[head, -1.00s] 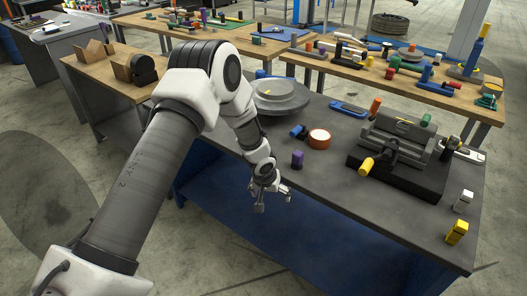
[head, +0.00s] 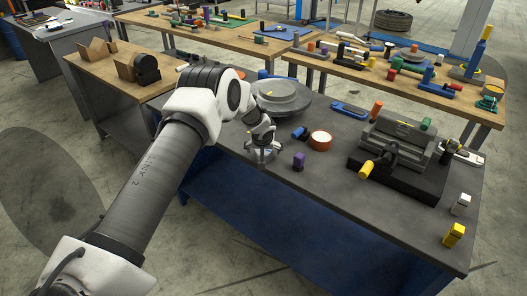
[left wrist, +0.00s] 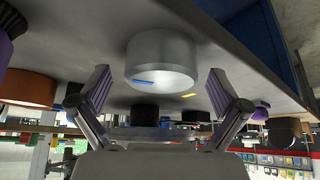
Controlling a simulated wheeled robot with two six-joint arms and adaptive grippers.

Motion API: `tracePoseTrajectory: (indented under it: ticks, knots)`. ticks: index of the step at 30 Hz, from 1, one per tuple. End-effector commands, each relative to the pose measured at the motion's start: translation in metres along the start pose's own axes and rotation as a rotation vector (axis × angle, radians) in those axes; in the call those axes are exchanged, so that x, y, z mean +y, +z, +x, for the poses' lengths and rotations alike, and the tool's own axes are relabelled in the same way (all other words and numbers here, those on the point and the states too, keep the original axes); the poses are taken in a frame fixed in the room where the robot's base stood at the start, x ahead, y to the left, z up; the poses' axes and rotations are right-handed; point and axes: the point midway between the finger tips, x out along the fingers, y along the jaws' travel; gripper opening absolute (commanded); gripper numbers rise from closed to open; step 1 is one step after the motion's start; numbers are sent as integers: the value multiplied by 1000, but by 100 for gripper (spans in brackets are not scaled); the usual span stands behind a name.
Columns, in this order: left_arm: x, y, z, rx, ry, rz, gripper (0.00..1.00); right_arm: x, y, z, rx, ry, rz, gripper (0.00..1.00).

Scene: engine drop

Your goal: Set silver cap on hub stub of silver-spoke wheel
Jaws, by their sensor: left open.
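The silver cap, a short grey cylinder (left wrist: 160,62), stands on the grey table top, which appears upside down in the left wrist view. My left gripper (left wrist: 160,90) is open, with one finger on each side of the cylinder and visible gaps between. In the head view my left gripper (head: 262,154) is low at the table's near left edge, and the cap there is hard to make out among the fingers. A round stepped grey disc (head: 290,101) lies just behind it, partly hidden by my arm; I cannot make out spokes or a hub stub. My right gripper is not in view.
A purple block (head: 298,162), an orange-rimmed roll (head: 320,140) and a blue part (head: 299,132) stand close right of my left gripper. A grey engine-like block (head: 402,145) is farther right. The table's front middle (head: 350,198) is clear.

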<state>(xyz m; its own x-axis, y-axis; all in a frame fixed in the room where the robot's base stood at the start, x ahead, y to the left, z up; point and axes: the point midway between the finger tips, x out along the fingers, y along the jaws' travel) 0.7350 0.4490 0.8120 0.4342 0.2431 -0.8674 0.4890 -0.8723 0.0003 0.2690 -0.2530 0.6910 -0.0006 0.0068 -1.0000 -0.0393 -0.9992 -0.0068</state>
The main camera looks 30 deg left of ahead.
Motion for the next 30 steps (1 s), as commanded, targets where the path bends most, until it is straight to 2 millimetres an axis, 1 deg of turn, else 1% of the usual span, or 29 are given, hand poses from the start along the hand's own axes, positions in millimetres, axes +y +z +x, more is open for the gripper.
tracePoseTrajectory:
  ticks: [1, 2, 3, 5, 6, 7, 10, 11, 20, 21, 22, 26, 29, 30]
  knots:
    - [0, 0, 0, 0, 0, 0, 99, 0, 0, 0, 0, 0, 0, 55]
    - [0, 0, 0, 0, 0, 0, 89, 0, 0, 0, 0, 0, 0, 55]
    - [0, 0, 0, 0, 0, 0, 74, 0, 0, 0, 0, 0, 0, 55]
    - [0, 0, 0, -1, 0, 0, 53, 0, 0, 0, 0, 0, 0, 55]
    - [0, 1, 0, -1, 0, 1, 39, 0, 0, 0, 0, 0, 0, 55]
    - [0, 1, 0, -1, 0, 1, 33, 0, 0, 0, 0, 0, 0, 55]
    - [0, 1, 0, -2, -1, 1, 32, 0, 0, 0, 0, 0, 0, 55]
    - [0, 1, 0, -2, -1, 1, 27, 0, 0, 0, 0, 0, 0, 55]
    - [0, 0, -2, -4, -2, 1, 26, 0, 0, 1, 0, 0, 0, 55]
    - [0, -1, -5, -4, -2, 1, 20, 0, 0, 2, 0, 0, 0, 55]
    - [0, -3, -7, -3, -1, 0, 20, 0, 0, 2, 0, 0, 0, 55]
    - [0, -15, -27, 1, 1, 0, 20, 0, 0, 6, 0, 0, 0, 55]
    - [1, -32, -55, 3, 3, -2, 20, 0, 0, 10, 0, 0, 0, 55]
    - [1, -40, -69, 4, 3, -3, 20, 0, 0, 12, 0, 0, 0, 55]
